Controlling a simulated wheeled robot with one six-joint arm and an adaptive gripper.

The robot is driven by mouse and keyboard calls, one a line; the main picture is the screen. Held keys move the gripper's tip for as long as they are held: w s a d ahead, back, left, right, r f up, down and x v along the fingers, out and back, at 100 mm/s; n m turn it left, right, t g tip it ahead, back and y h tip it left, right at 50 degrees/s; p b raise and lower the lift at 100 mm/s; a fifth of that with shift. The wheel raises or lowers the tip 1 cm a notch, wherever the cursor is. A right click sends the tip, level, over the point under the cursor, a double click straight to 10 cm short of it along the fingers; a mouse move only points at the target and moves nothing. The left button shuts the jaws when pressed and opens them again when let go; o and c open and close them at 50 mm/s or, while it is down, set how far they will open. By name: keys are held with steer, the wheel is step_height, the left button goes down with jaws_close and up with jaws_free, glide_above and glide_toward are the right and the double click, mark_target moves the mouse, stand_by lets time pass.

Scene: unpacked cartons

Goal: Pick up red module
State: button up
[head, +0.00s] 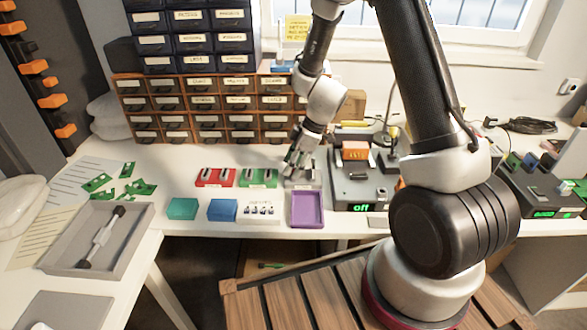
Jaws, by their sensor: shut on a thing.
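A red block-like module (215,178) with two pale upright parts in it lies on the white table, left of my gripper. A similar green one (258,178) lies between it and my gripper. My gripper (300,166) points down over a small grey block or tray (304,183) to the right of the green one. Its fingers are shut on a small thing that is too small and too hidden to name. The red module stands apart from my gripper.
A teal box (182,208), a blue box (222,210), a white tray (260,213) and a purple tray (307,209) line the front edge. Drawer cabinets (205,108) stand behind. A device with a green display (361,208) is at right. Green boards (135,187) lie left.

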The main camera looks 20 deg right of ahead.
steer(key=shift+r, duration=0.1)
step_height(320, 180, up, 10)
steer(key=shift+f, duration=0.1)
stand_by(0.4)
